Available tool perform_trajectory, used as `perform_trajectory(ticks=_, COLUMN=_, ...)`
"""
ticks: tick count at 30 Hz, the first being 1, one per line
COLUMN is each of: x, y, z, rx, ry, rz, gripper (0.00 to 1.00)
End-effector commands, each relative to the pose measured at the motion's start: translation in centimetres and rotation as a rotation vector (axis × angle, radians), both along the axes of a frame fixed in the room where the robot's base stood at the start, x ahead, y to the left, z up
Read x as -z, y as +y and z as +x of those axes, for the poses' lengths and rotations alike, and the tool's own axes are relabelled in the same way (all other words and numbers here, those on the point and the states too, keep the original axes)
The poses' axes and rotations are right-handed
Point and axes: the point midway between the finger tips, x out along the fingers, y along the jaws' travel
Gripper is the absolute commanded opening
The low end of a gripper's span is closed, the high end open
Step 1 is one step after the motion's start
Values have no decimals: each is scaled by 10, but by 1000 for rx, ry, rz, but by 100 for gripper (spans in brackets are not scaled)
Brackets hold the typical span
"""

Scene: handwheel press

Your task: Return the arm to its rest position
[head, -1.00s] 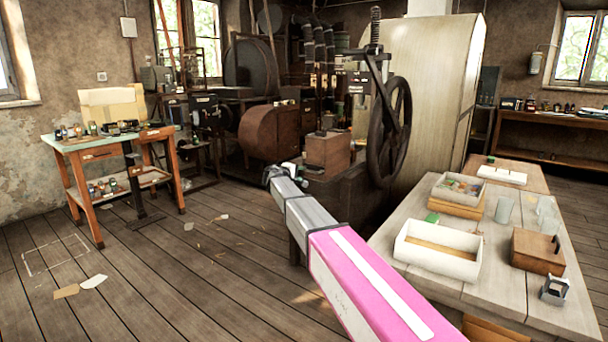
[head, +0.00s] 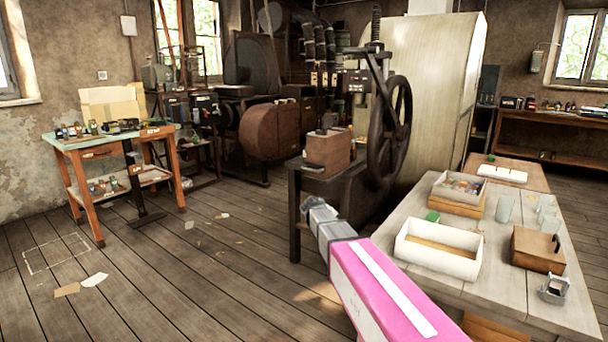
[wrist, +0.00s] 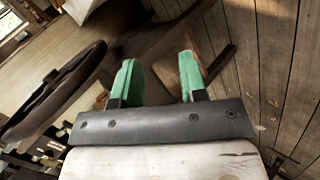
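My arm (head: 385,290), pink and grey, reaches up from the bottom of the head view over the floor beside the workbench. In the wrist view my gripper (wrist: 157,60) has two green fingers with a clear gap and nothing between them. Its fingers cannot be made out in the head view. The press has a dark handwheel (head: 390,125), which also shows at the left of the wrist view (wrist: 55,92). My gripper is apart from the wheel.
The workbench (head: 515,295) on the right bears a white tray (head: 465,265), a wooden box (head: 537,250), glasses and a metal clamp-like piece (head: 553,288). A brown block (head: 328,150) stands on the press. An orange-legged table (head: 85,190) is at the left. The floor between is mostly clear.

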Motion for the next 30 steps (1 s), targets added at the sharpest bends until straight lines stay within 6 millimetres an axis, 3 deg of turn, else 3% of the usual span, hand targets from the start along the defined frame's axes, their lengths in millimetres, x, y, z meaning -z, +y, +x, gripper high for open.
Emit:
perform_trajectory(ticks=1, x=16, y=-18, z=-35, rx=44, ry=35, rz=58, gripper=39)
perform_trajectory(ticks=6, x=68, y=-54, z=-128, rx=200, ry=156, rz=287, gripper=39)
perform_trajectory(ticks=12, x=105, y=-71, z=-233, rx=383, ry=283, rz=554, gripper=39)
perform_trajectory(ticks=15, x=113, y=-71, z=-268, rx=448, ry=327, rz=653, gripper=39)
perform_trajectory(ticks=20, x=118, y=-69, z=-291, rx=499, ry=359, rz=734, gripper=39)
perform_trajectory(ticks=30, x=119, y=-68, z=-291, rx=503, ry=362, rz=741, gripper=39)
